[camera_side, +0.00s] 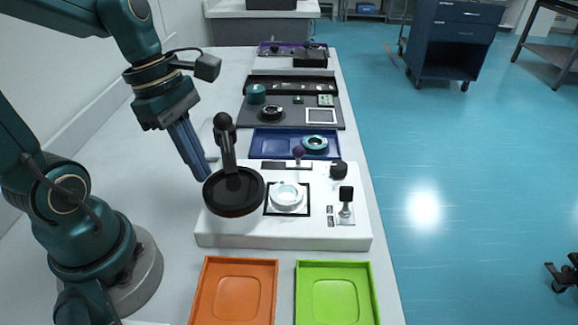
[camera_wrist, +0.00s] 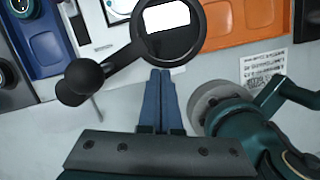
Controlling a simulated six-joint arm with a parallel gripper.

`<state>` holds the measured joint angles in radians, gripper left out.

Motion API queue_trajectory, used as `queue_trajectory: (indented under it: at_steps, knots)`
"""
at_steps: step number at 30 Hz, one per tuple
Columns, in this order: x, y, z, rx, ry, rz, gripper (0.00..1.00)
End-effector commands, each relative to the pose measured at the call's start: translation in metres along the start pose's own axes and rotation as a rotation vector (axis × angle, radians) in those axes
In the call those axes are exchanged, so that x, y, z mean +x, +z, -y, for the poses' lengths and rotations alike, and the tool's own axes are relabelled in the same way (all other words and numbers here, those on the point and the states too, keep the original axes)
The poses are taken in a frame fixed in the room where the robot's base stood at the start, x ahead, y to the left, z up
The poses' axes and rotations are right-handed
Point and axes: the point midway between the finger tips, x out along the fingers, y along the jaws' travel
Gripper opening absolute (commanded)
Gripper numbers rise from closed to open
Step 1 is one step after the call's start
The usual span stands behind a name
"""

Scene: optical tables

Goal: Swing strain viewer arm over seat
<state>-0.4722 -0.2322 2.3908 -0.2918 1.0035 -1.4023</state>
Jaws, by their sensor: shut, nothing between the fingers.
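The strain viewer arm is black, with a ball-shaped knob (camera_side: 224,121) on an upright handle and a round black head (camera_side: 234,204). The head is left of the seat (camera_side: 286,196), a whitish ring inside a black square outline on the white base (camera_side: 290,238). The wrist view shows the head (camera_wrist: 184,50) at the top, the knob (camera_wrist: 85,76) to its left and part of the seat at the top edge. My gripper (camera_side: 207,174) is shut and empty, with blue fingers pointing down just left of the head. In the wrist view its fingertips (camera_wrist: 161,74) lie just below the head; contact cannot be told.
An orange tray (camera_side: 204,305) and a green tray (camera_side: 371,305) lie in front of the base. A black knob (camera_side: 338,171) and black-topped post (camera_side: 346,194) stand right of the seat. A blue tray (camera_side: 262,145) lies behind.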

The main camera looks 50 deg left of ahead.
Motion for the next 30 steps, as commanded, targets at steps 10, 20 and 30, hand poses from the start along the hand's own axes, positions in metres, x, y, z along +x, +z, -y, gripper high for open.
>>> queue_trajectory:
  at_steps: [10, 20, 30]
  knots:
    - [0.003, 0.012, -0.002, -0.064, 0.015, 0.000, 0.00]
    - [0.009, 0.034, -0.012, -0.355, 0.089, 0.000, 0.00]
    - [0.013, 0.053, -0.027, -0.400, 0.098, -0.001, 0.00]
